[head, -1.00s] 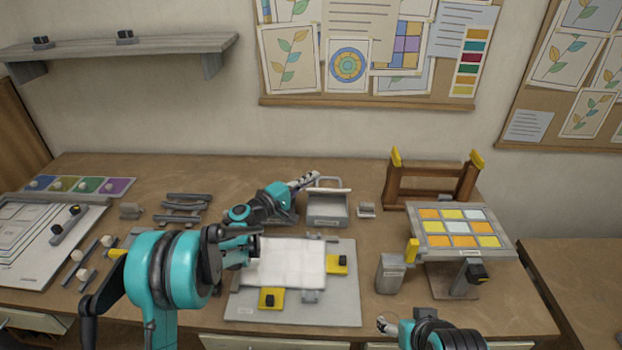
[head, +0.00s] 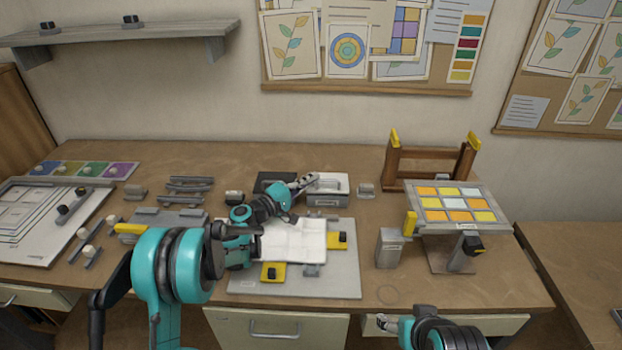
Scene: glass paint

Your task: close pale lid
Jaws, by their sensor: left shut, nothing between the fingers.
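The grey box (head: 327,200) stands at the back middle of the table. Its pale lid (head: 328,187) appears to lie flat over the box's top; at this size I cannot tell whether it is fully seated. My left gripper (head: 308,180) is shut and empty at the lid's left edge. Whether its fingertips touch the lid is unclear.
A white sheet (head: 295,240) lies on a grey board (head: 335,285) with yellow clamps, below my left forearm. A dark panel (head: 272,181) lies left of the box. A wooden rack (head: 430,170) and coloured glass panel (head: 450,203) stand to the right.

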